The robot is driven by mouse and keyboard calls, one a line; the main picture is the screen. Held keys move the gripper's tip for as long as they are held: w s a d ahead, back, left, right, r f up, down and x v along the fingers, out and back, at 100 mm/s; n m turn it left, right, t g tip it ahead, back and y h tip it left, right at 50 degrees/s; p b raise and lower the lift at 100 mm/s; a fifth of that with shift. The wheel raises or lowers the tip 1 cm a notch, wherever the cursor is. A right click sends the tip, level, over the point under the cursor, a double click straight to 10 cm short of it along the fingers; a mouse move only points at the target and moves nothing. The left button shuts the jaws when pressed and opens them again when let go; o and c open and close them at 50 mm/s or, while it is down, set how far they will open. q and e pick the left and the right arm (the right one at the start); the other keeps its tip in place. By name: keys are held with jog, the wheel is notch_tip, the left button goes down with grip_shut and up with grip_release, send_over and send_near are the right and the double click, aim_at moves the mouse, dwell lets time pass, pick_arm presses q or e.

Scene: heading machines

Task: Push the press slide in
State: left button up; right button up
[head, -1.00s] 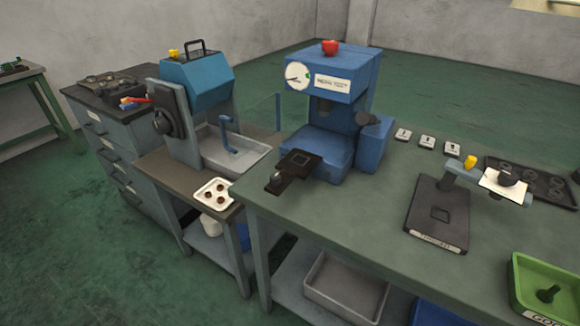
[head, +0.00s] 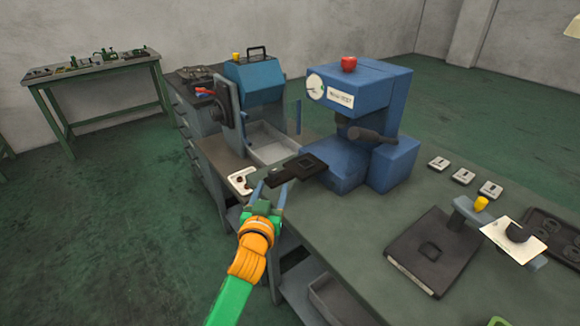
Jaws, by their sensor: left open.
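The blue press (head: 365,85) stands on the green-topped bench, with a white gauge, a label and a red knob on top. Its dark press slide (head: 300,168) sticks out of the press's left side, over the bench's edge. My left gripper (head: 271,187) comes up from the bottom of the head view. Its two fingers are spread and point at the slide's outer end, just in front of it. The fingertips overlap that end in the picture; I cannot tell whether they touch it. The slide's handle is largely hidden there. My right gripper is not in view.
A blue-and-grey machine (head: 255,85) with a metal tray (head: 275,142) stands behind on the left. A small white tray (head: 240,180) lies close to my left gripper. A dark stand (head: 435,248) and three small labelled blocks (head: 463,176) are on the right.

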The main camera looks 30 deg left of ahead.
aim_at(295, 167)
pick_arm(q)
jog(key=shift+w+a+r+t, duration=0.5)
jog(key=shift+w+a+r, duration=0.2)
jog(key=shift+a+r, duration=0.2)
jog(key=x, duration=0.6)
jog(key=shift+w, duration=0.3)
jog(key=shift+r, duration=0.1)
jog(key=shift+c, duration=0.2)
jog(key=shift+d, duration=0.1)
grip_shut()
